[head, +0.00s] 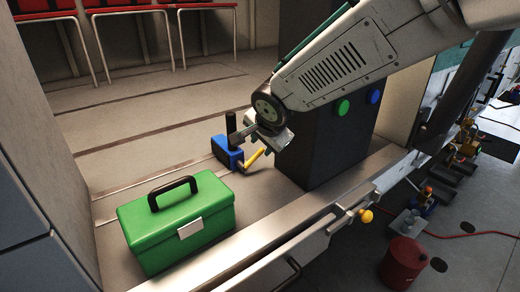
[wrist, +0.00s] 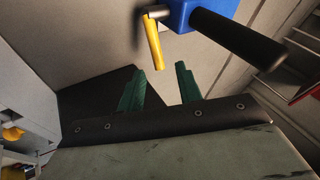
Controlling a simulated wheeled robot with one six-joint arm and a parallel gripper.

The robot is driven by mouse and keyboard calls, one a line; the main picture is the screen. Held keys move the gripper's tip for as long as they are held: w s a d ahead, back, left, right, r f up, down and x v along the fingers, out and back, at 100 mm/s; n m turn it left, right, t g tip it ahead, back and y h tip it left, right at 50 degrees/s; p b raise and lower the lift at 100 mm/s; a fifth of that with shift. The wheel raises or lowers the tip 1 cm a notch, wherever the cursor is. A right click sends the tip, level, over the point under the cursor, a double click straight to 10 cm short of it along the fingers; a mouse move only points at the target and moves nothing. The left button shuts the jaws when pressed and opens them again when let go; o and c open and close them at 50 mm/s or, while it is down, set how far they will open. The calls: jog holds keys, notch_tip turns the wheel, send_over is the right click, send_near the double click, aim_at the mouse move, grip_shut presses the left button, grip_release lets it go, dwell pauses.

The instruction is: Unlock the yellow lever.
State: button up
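The yellow lever (head: 256,157) is a short bar on the side of a blue block (head: 227,153) with an upright black handle (head: 231,125), on the cabin floor. In the wrist view the lever (wrist: 153,42) projects from the blue block (wrist: 195,14), beside the black handle (wrist: 238,40). My gripper (wrist: 160,68) has two green fingers, apart with nothing between them. The lever's free end lies just beyond the fingertips, near the gap, and I see no contact. In the head view my gripper (head: 270,140) is close to the lever and partly hides its upper end.
A green toolbox (head: 180,222) stands in front of the blue block. A dark column (head: 325,135) with green and blue buttons rises right of my gripper. A metal sill with a yellow knob (head: 366,215) runs along the front.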

aim_at(260, 151)
jog(key=x, duration=0.6)
jog(key=shift+w+d+f, duration=0.1)
jog(key=shift+d, duration=0.05)
jog(key=shift+c, duration=0.3)
grip_shut()
